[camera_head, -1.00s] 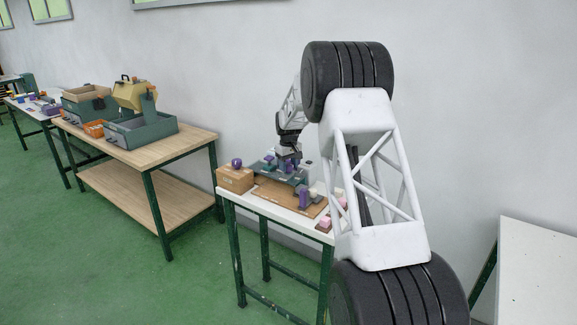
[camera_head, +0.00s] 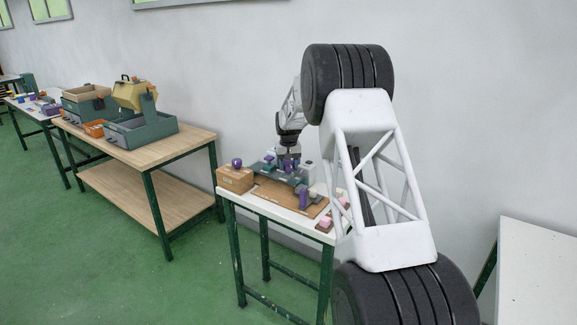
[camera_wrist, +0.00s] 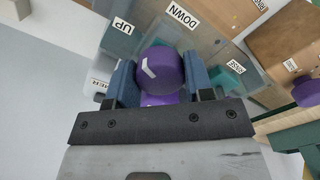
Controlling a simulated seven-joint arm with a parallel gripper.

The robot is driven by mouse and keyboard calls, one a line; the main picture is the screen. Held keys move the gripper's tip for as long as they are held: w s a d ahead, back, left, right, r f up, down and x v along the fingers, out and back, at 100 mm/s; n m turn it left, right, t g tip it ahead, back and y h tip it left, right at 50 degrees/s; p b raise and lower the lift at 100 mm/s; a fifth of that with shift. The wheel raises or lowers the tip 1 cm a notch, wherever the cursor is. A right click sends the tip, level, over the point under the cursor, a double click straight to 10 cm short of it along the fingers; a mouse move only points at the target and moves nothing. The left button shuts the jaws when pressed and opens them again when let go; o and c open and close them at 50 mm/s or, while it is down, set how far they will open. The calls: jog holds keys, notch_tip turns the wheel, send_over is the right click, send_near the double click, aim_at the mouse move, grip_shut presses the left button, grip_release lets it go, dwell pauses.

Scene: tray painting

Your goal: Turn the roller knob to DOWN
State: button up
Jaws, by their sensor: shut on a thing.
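The roller knob (camera_wrist: 160,71) is purple with a white mark on its face. It sits between the two fingers of my gripper (camera_wrist: 159,86), which are shut on it. Labels reading UP (camera_wrist: 122,25) and DOWN (camera_wrist: 183,15) stand beyond the knob in the wrist view, UP to the left and DOWN to the right. The white mark is on the knob's upper left part; I cannot tell exactly which label it points to. In the head view my gripper (camera_head: 288,160) is down at the grey-green device (camera_head: 286,175) on the white table, and hides the knob.
A wooden box with a purple ball knob (camera_head: 237,162) stands left of the device, and a teal knob (camera_wrist: 230,83) is near the gripper's right. A brown board (camera_head: 285,198), a purple block (camera_head: 304,197) and pink pieces (camera_head: 325,224) lie in front.

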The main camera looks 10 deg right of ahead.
aim_at(289, 164)
jog(key=m, duration=1.3)
jog(key=shift+m, duration=0.3)
dwell(0.3)
jog(key=o, duration=0.9)
jog(key=shift+r, duration=0.1)
jog(key=shift+r, duration=3.85)
